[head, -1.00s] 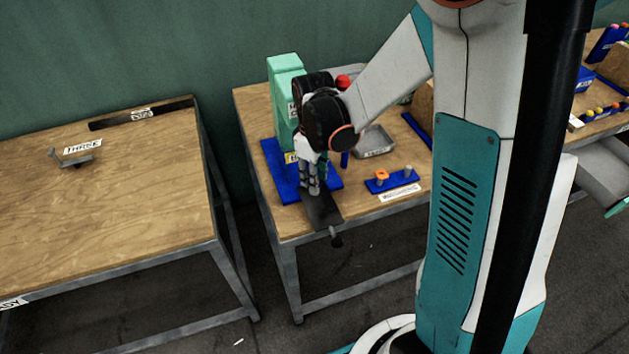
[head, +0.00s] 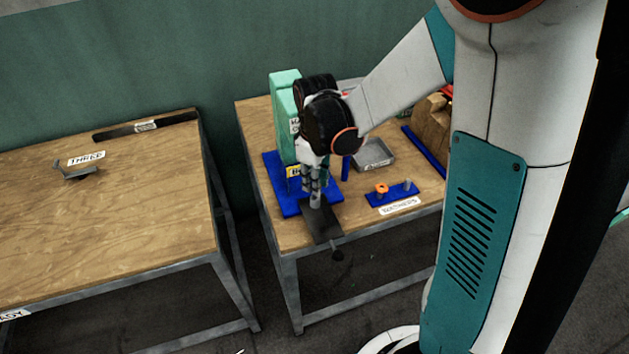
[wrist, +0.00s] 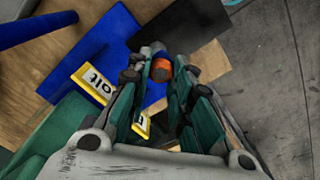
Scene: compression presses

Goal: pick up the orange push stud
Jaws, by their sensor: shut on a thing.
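The orange push stud (wrist: 161,70) shows as an orange band between my fingertips in the wrist view. A grey cylindrical end (wrist: 155,48) shows just beyond it; I cannot tell whether it is part of the stud. My gripper (wrist: 162,78) is shut on the stud, and the fingers hide much of it. In the head view my gripper (head: 314,192) points down in front of the mint green press (head: 285,90), over the blue base and dark plate. The orange of the stud is not visible there.
A dark plate (head: 322,224) juts over the table's front edge. A blue holder (head: 393,196) to the right carries an orange ring (head: 381,188) and a grey peg. A grey tray (head: 375,155) lies behind it. A separate table (head: 110,210) stands left across a gap.

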